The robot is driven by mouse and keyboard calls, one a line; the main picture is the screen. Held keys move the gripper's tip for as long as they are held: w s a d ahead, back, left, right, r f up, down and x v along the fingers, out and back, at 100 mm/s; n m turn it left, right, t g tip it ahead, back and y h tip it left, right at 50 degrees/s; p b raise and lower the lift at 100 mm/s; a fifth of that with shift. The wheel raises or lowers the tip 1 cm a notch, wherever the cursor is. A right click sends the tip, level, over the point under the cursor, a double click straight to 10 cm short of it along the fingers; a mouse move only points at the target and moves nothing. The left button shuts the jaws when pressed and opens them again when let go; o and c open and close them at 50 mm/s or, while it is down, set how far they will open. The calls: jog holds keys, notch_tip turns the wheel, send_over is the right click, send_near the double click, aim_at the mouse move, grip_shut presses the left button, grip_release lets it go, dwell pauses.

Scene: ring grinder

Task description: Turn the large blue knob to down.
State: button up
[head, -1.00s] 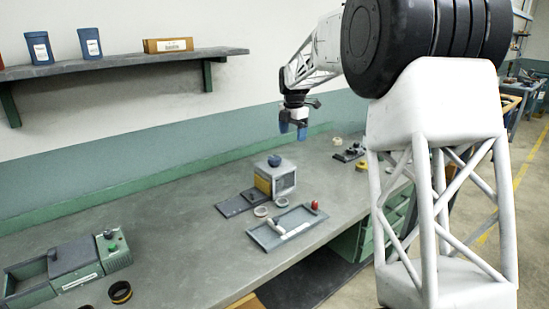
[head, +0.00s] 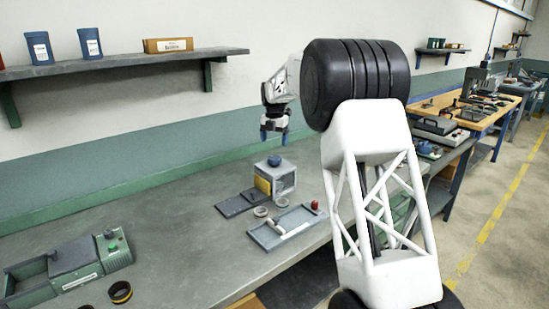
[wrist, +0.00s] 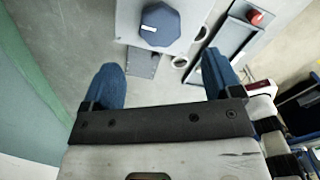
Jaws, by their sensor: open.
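The large blue knob (head: 274,160) sits on top of a small grey box-shaped machine (head: 286,180) with a yellow panel on its left side.
A grey tray (head: 262,236) with a pale cylinder and a red-topped piece (head: 315,205) lies in front of the machine. Dark flat plates (head: 234,206) and rings (head: 261,211) lie beside it. A green machine (head: 118,254) stands at the left. A shelf (head: 130,62) hangs on the wall.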

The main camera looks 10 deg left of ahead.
aim_at(274, 157)
jog(key=shift+f, duration=3.95)
jog(key=c, duration=0.9)
